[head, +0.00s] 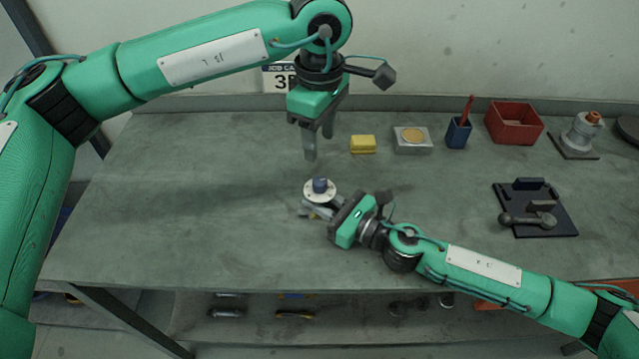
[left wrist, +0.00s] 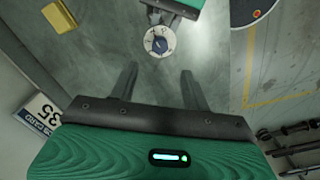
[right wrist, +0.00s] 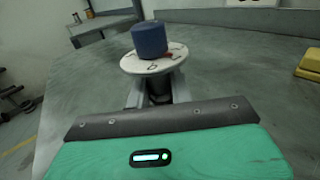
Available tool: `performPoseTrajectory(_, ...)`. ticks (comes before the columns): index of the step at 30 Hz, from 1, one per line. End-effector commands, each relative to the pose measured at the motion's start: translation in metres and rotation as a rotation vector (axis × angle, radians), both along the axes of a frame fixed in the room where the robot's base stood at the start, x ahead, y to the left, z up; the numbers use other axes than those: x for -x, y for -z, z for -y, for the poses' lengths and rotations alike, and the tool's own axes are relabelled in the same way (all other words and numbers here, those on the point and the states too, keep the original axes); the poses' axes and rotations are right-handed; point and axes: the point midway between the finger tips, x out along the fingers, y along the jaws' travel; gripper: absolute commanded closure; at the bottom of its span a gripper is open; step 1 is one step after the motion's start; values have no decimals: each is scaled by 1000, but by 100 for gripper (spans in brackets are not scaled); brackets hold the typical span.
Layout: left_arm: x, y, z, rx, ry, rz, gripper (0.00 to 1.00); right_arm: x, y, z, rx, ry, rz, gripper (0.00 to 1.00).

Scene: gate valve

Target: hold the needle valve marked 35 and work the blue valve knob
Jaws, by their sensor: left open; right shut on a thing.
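The needle valve has a round white dial plate (head: 313,196) with a blue knob (head: 320,185) on top, near the middle of the bench. In the right wrist view the blue knob (right wrist: 149,39) stands upright above the marked white dial (right wrist: 135,65). My right gripper (head: 317,209) is shut on the valve body (right wrist: 158,87) below the dial. My left gripper (head: 317,146) is open, pointing down, above and behind the knob. In the left wrist view the knob (left wrist: 159,44) lies beyond the open fingers (left wrist: 158,73), apart from them. No 35 is readable on the valve.
A job card (left wrist: 42,115) reading 35 is on the wall, partly hidden by my left arm in the head view. A yellow block (head: 363,145), tin (head: 412,148), blue cup (head: 458,134), red bin (head: 513,125) and black fixture plate (head: 553,225) stand rightward. The bench's left is clear.

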Motion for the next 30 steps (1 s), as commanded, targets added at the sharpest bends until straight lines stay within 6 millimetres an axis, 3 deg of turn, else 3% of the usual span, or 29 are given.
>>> performPoseTrajectory(18,0,-13,0,0,-928,-1,52,0,0,0,0,1,0,100)
performPoseTrajectory(24,0,-15,0,0,-1087,-1,52,0,0,0,0,1,0,100)
performPoseTrajectory(30,1,-5,-1,-2,-1125,-1,52,0,0,0,0,1,0,100)
